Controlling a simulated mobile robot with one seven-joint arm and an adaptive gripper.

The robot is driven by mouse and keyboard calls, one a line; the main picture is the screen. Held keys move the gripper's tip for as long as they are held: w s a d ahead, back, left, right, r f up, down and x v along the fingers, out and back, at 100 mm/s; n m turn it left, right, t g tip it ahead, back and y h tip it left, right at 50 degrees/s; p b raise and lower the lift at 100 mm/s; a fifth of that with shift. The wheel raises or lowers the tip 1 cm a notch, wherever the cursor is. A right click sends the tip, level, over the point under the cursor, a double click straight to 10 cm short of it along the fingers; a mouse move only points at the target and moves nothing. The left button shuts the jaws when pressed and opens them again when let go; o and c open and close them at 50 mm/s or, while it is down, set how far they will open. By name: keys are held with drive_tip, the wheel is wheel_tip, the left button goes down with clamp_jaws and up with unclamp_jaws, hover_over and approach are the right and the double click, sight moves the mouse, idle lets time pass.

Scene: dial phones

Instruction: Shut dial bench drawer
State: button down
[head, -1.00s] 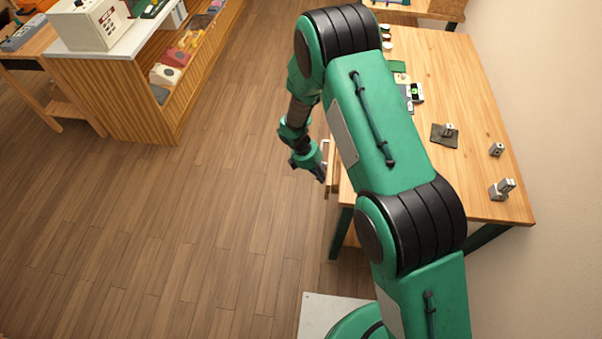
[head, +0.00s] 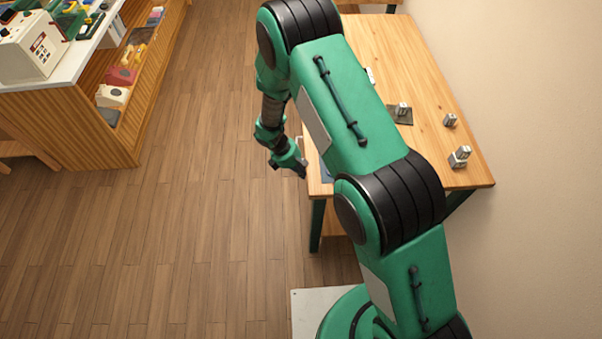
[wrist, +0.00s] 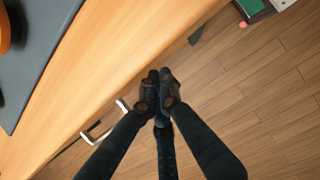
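The dial bench (head: 432,88) has a light wooden top and green legs, and stands right of my gripper (head: 301,171) in the head view. In the wrist view, the bench edge (wrist: 125,72) runs diagonally. A pale bar handle (wrist: 97,133) sticks out just past this edge, and the drawer appears close to flush with it. My gripper (wrist: 160,88) has its fingertips together, with nothing visible between them. It is beside the bench edge, apart from the handle. Most of the drawer front is hidden under the bench top and behind my arm.
Several small grey pieces, including one on a dark mat (head: 399,115), stand on the bench. A grey mat (wrist: 40,50) lies on its top in the wrist view. A wooden shelf unit (head: 75,130) stands at the left. The floor (head: 200,200) between is clear.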

drive_tip(key=a+r+p, duration=0.1)
drive_tip(key=a+r, duration=0.6)
drive_tip(key=r, duration=0.2)
drive_tip(key=shift+a+r+p, duration=0.15)
drive_tip(key=shift+a+p, duration=0.25)
drive_tip(key=shift+r, duration=0.1)
idle(0.4)
